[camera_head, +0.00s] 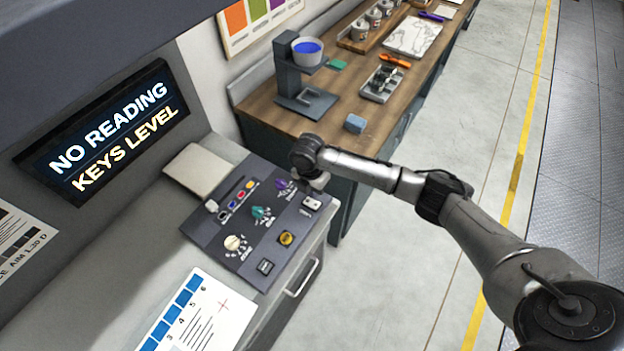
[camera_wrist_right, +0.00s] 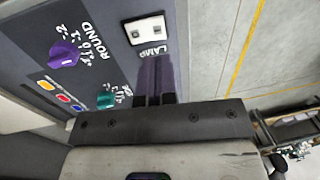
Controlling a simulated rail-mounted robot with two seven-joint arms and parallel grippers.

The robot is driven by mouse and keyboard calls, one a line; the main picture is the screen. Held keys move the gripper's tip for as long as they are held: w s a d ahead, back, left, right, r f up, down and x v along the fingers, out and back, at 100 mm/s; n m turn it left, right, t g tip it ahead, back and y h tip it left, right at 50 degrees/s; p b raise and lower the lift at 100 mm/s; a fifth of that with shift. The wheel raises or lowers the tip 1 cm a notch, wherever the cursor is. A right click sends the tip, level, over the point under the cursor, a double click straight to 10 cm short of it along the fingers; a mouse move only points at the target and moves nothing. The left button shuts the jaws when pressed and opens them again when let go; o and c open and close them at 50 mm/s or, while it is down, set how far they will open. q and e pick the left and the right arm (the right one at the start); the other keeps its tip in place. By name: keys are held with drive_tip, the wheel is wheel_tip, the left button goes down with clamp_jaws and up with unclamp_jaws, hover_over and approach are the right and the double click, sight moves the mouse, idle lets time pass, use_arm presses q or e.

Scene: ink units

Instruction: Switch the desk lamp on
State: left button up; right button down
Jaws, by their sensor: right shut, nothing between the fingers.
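A white rocker switch labelled LAMP (camera_wrist_right: 147,29) sits on the dark control panel in the right wrist view. In the head view the white switch (camera_head: 311,203) is near the panel's right edge. My right gripper (camera_head: 318,182) is above that edge, just behind the switch. In the right wrist view its dark fingers (camera_wrist_right: 155,60) are shut and empty, close to the LAMP lettering. I cannot tell whether the fingertips touch the panel. The lamp itself is not recognisable. My left gripper is not in view.
The panel (camera_head: 213,246) also carries a purple knob (camera_wrist_right: 65,53), a teal knob (camera_head: 260,212), a cream knob (camera_head: 233,243) and a yellow button (camera_head: 286,238). A lit screen (camera_head: 105,130) reads NO READING, KEYS LEVEL. A wooden bench (camera_head: 262,103) stands behind; the floor at right is clear.

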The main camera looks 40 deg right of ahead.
sight(316, 205)
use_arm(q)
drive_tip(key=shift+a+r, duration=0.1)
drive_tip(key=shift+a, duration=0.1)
use_arm(e)
drive_tip(key=shift+s+f, duration=0.2)
drive_tip(key=shift+f, duration=1.3)
drive_tip(key=shift+s+f, duration=0.15)
drive_tip(key=shift+f, duration=1.3)
